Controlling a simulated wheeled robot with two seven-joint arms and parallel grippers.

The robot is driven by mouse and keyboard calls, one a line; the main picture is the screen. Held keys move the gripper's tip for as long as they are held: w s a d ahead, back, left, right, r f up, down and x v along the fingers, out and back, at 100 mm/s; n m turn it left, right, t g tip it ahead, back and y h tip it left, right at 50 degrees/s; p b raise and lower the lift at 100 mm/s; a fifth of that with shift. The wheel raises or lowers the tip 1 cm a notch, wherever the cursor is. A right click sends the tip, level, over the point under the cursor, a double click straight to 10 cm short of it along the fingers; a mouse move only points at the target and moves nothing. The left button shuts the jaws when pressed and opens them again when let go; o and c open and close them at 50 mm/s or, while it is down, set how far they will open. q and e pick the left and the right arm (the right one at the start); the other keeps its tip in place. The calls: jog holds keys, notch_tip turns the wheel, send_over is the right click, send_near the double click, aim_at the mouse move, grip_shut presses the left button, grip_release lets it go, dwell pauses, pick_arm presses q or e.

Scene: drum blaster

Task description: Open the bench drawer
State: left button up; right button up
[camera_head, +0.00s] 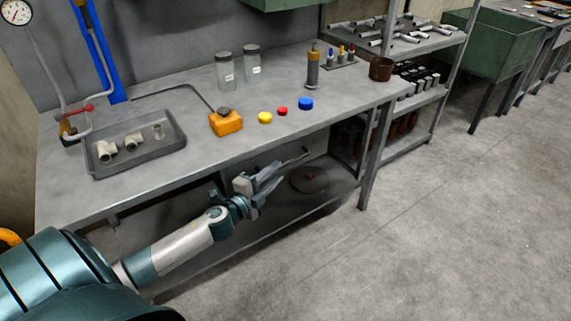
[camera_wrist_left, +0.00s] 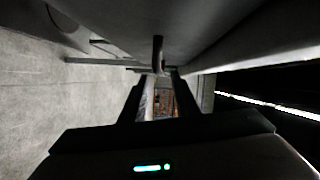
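The grey bench (camera_head: 215,155) stands ahead, and its drawer is under the front edge, mostly hidden in shade and by the bench top. A thin metal handle (camera_head: 296,158) shows below that edge; a short bar that looks like it stands out in the left wrist view (camera_wrist_left: 158,52). My left gripper (camera_head: 281,174) is below the bench's front edge, just left of the handle, its fingers pointing toward it. The fingers are apart with nothing between them, and the gap also shows in the left wrist view (camera_wrist_left: 160,90). I cannot tell whether a finger touches the handle. My right gripper is out of view.
On the bench are a grey tray (camera_head: 96,168) with pipe fittings, an orange box (camera_head: 226,123), coloured caps, two jars and a brown cup (camera_head: 381,69). A bench leg (camera_head: 375,155) and a lower shelf (camera_head: 325,196) are near the gripper. The floor at right is clear.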

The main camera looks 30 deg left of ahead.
aim_at(286, 163)
pick_arm(q)
jog(key=shift+w+f, duration=0.15)
jog(key=shift+w, duration=1.45)
jog(key=shift+w+f, duration=0.15)
jog(key=shift+w, duration=1.4)
grip_shut()
